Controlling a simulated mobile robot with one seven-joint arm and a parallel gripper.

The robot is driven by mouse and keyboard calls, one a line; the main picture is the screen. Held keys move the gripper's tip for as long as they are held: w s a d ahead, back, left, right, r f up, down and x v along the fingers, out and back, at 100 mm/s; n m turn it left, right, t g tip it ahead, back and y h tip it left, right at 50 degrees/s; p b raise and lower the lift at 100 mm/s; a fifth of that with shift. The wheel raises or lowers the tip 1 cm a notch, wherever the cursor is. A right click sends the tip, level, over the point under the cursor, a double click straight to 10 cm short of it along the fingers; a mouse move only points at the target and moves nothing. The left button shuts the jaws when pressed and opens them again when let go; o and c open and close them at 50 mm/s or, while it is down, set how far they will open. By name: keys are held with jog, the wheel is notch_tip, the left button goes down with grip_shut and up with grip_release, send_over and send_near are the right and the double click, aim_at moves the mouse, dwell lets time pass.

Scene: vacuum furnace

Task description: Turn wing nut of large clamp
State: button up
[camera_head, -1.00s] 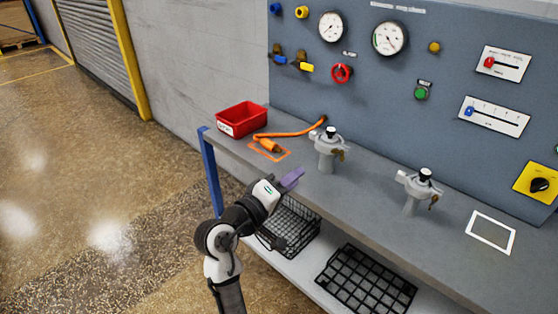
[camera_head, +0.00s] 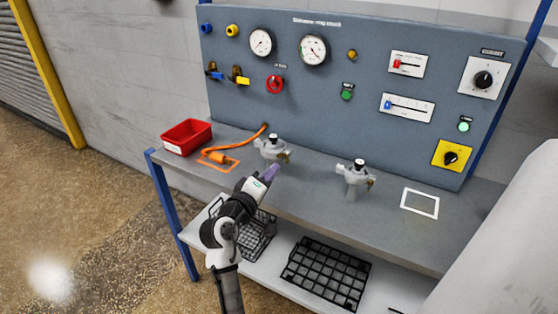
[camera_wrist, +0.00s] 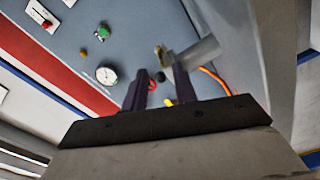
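Two grey clamps with black tops stand upright on the bench, a left clamp (camera_head: 268,149) and a right clamp (camera_head: 353,176). Each has a small brass wing nut on its right side, the left one (camera_head: 286,157) and the right one (camera_head: 371,183). I cannot tell which clamp is the large one. My gripper (camera_head: 274,170), with purple fingers, is just in front of and below the left clamp. In the wrist view my gripper (camera_wrist: 159,75) is open with nothing between its fingers. A grey clamp part (camera_wrist: 198,52) and brass wing nut (camera_wrist: 160,54) lie beyond the fingertips.
The bench (camera_head: 310,190) carries a red bin (camera_head: 187,137), an orange hose (camera_head: 235,149) and a white square outline (camera_head: 419,202). A panel (camera_head: 300,85) with gauges and knobs rises behind. Wire baskets, including a flat one (camera_head: 325,273), sit on the lower shelf.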

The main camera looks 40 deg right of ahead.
aim_at(284, 158)
jog(key=p+x, duration=0.1)
jog(key=x, duration=0.5)
jog(key=shift+a, duration=0.1)
jog(key=shift+c, duration=0.5)
grip_shut()
